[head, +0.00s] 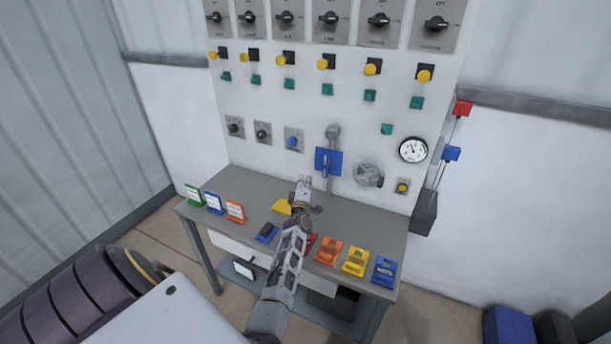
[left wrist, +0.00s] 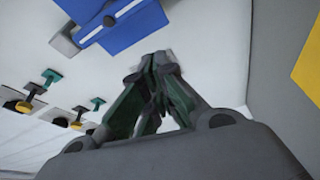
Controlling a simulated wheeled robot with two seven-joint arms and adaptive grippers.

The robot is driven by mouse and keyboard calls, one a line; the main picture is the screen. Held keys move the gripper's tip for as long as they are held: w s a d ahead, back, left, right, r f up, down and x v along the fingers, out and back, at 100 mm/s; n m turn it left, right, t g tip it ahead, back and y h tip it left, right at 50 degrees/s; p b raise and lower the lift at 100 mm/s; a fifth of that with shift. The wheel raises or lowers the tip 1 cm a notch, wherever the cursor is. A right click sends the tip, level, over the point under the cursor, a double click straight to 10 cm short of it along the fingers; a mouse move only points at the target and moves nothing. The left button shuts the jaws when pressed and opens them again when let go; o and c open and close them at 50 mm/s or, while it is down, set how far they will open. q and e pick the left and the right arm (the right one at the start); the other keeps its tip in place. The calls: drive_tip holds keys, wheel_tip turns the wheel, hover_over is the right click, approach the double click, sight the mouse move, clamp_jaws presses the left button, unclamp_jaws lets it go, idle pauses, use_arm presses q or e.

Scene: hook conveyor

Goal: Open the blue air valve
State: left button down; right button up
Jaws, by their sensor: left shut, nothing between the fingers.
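The blue air valve (head: 328,161) is on the white panel, above the back edge of the bench, with a grey pipe above it and a grey handle on its front. In the left wrist view, a blue plate with grey bars (left wrist: 122,28) shows at the top, above my fingers. My left gripper (head: 304,181) is shut and empty, just below and left of the valve in the head view. Its closed fingers (left wrist: 158,62) point toward the panel, below the blue plate. I cannot tell whether they touch the valve. My right gripper is not in view.
A grey handwheel (head: 368,174), a round gauge (head: 413,150) and a blue knob (head: 292,142) flank the valve. Rows of yellow buttons and black switches are above. The grey bench (head: 350,215) holds coloured card stands and blocks along its front.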

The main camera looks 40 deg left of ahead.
use_arm(q)
drive_tip(key=shift+p+v, duration=0.65)
drive_tip(key=shift+v, duration=1.05)
drive_tip(key=shift+r, duration=0.2)
